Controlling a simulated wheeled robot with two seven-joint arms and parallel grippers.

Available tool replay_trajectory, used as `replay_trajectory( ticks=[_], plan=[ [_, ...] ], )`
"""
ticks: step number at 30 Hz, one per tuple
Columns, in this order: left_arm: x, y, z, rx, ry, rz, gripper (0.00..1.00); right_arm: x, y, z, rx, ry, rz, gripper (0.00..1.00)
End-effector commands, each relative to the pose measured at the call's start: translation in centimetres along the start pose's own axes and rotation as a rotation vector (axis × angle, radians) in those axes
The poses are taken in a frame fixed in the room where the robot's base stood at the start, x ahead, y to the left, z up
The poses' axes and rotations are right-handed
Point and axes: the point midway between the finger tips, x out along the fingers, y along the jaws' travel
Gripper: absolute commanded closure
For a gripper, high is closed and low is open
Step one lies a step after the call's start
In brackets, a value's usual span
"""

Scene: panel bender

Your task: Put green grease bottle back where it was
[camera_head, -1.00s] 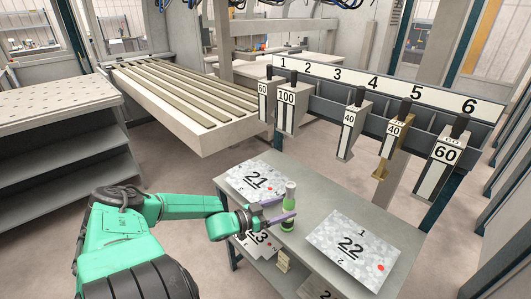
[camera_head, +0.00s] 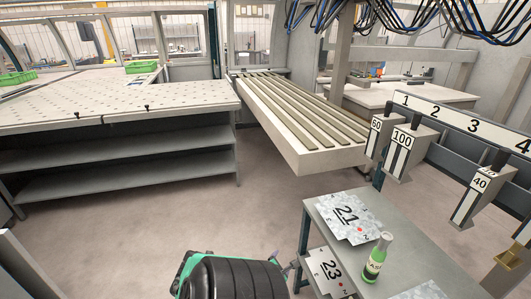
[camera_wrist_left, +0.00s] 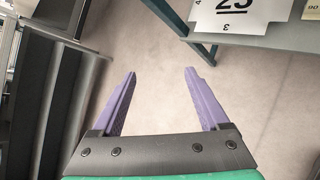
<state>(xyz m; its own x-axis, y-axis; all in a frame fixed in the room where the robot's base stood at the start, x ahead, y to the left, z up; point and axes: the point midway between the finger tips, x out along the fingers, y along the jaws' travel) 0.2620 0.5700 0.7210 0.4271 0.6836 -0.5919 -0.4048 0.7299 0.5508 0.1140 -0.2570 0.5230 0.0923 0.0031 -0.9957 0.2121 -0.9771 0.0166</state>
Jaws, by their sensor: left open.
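The green grease bottle (camera_head: 376,260) stands upright on the grey table (camera_head: 395,222), beside the sheet marked 21 (camera_head: 344,216). My left gripper (camera_wrist_left: 160,72) is open and empty, its two purple fingers spread over bare floor. The bottle is not in the left wrist view. In the head view my left arm (camera_head: 232,279) is at the bottom edge, left of the table and apart from the bottle; its fingers cannot be made out there. My right gripper is not in view.
A sheet marked 23 (camera_head: 328,270) lies on the lower shelf. A perforated bench with shelves (camera_head: 120,104) and green trays (camera_head: 141,67) stands at the left. A slatted bed (camera_head: 300,120) is behind the table. Numbered tool holders (camera_head: 470,200) hang at the right. Floor between is clear.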

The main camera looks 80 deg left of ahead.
Motion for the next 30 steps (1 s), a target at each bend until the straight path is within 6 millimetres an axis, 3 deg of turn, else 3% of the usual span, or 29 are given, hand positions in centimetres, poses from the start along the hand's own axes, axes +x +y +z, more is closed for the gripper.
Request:
replay_trajectory(
  ticks=[1,3,4,6,9,10,12,14,20,22,28,30],
  plan=[
    [-0.7,-3.4,-5.7,-0.410,0.178,-0.025,0.22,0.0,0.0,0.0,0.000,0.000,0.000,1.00],
    [-2.9,-8.8,-12.5,-0.987,0.420,0.009,0.22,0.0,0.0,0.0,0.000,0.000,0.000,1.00],
    [-4.2,-11.3,-14.9,-1.219,0.520,0.044,0.22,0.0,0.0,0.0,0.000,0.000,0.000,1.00],
    [-7.8,-17.2,-19.2,-1.699,0.732,0.166,0.22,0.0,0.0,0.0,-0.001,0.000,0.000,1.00],
    [-12.6,-23.8,-22.4,-2.182,0.950,0.382,0.22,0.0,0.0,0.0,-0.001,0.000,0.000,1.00],
    [-13.7,-25.1,-22.9,-2.277,0.992,0.441,0.22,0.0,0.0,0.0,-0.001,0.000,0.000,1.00],
    [-15.2,-27.1,-23.6,-2.419,1.051,0.539,0.22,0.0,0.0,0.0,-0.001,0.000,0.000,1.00],
    [-15.8,-27.7,-23.8,-2.469,1.071,0.577,0.22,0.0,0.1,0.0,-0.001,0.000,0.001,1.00],
    [-15.7,-27.7,-23.9,-2.474,1.071,0.582,0.22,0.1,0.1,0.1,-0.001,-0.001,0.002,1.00],
    [-15.0,-28.4,-24.6,-2.472,1.070,0.581,0.22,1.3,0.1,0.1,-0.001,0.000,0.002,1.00],
    [-15.3,-28.0,-24.3,-2.470,1.069,0.580,0.22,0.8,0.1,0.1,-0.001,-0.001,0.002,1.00],
    [-15.3,-28.0,-24.3,-2.469,1.069,0.579,0.49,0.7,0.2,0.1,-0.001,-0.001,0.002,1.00]
  ],
)
